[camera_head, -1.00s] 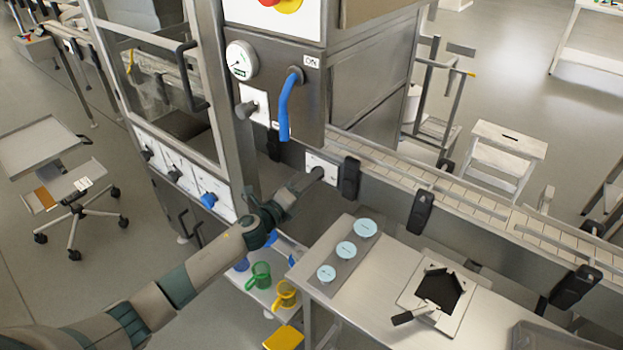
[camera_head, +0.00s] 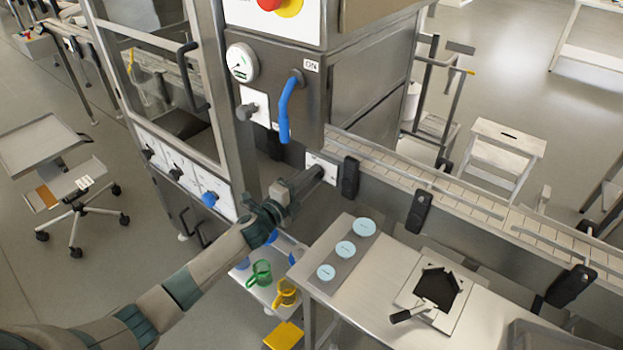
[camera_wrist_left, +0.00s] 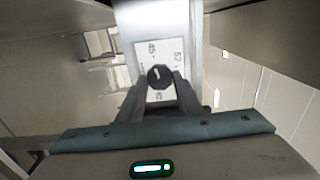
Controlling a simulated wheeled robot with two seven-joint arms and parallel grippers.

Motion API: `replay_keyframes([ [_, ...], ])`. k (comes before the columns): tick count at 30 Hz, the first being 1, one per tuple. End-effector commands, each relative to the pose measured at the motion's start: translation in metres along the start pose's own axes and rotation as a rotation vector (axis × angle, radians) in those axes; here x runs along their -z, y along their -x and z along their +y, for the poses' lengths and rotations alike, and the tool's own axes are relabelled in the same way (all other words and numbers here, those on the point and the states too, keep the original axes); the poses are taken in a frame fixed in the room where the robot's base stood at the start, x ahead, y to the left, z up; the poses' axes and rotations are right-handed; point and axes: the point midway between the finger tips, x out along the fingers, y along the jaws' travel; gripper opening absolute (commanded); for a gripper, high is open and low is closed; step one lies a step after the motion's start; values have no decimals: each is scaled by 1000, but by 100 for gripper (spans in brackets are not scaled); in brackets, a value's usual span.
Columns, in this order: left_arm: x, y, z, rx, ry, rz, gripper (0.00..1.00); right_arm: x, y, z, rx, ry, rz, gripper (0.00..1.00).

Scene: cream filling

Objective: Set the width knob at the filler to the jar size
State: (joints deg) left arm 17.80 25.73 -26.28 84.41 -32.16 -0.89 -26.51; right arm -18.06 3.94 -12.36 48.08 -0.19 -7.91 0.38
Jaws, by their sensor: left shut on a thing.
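The width knob (camera_wrist_left: 160,75) is a dark round knob on a white plate (camera_wrist_left: 149,52) with numbers around it. In the left wrist view its pale mark points up and slightly left, and the numbers look like 45 at upper left and 57 at right. My left gripper (camera_wrist_left: 160,88) has a finger on each side of the knob and is shut on it. In the head view the left gripper (camera_head: 315,174) meets the white plate (camera_head: 327,161) on the filler's front, below the conveyor, and hides the knob. My right gripper is not in view.
A blue lever (camera_head: 285,112) hangs above the gripper. Black clamps (camera_head: 350,178) line the conveyor (camera_head: 430,180). The steel table (camera_head: 345,295), lower right, holds a strip with three pale blue discs (camera_head: 346,249). Coloured jugs (camera_head: 260,273) stand below the arm.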

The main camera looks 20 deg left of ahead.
Motion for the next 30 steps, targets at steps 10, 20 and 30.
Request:
replay_keyframes([
  [10, -1, 0, 0, 0, -1, -1, 51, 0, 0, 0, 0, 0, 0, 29],
  [20, 0, 3, 1, -1, -1, -1, 51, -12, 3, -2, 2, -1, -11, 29],
  [30, -1, 41, 2, -1, -2, -1, 51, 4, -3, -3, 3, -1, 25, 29],
])
